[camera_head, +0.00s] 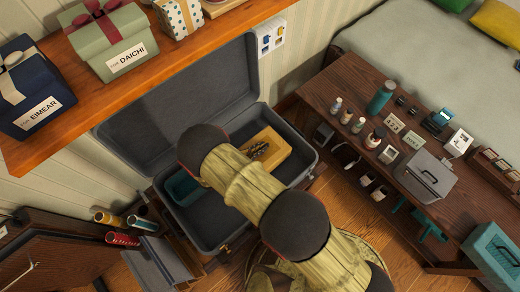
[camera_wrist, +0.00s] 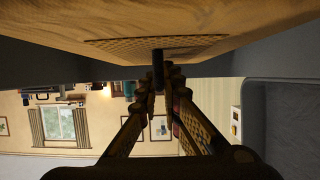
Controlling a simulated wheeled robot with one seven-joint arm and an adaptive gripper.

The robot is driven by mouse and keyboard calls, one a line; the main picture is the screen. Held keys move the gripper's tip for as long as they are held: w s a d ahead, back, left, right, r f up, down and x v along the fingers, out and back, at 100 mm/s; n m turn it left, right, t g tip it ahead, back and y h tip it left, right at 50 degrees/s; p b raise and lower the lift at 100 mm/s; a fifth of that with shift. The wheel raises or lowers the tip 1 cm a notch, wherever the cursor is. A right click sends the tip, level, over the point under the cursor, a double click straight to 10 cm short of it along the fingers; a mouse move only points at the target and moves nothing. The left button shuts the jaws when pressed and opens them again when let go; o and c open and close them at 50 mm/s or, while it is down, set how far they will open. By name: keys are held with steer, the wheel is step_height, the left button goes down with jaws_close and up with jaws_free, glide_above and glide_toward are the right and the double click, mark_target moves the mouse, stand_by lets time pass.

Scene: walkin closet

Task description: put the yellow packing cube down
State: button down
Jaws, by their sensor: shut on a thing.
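The yellow packing cube (camera_head: 276,140) is within the outline of the open grey suitcase (camera_head: 222,238), in the right part of its base. In the wrist view the cube (camera_wrist: 190,22) fills the top, with its mesh panel facing my gripper. My gripper (camera_wrist: 158,68) is shut on the cube, its fingertips meeting at the mesh side. In the head view my arm hides much of the suitcase's middle and part of the cube's near side. I cannot tell whether the cube's underside touches the suitcase floor.
A teal item (camera_head: 182,187) lies in the suitcase's left part. The suitcase lid (camera_head: 190,105) stands open behind, below a shelf (camera_head: 88,95) with gift boxes. A dark wooden bench (camera_head: 345,95) with bottles and small boxes stands to the right.

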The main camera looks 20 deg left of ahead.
steer(key=c, duration=2.4)
jaws_free()
steer(key=shift+f, duration=0.1)
steer(key=o, duration=0.4)
steer(key=shift+r, duration=0.25)
steer(key=p+v, duration=0.2)
steer(key=v, duration=1)
steer(key=shift+f+p, duration=0.2)
steer(key=shift+p, duration=0.1)
steer(key=shift+a, duration=0.1)
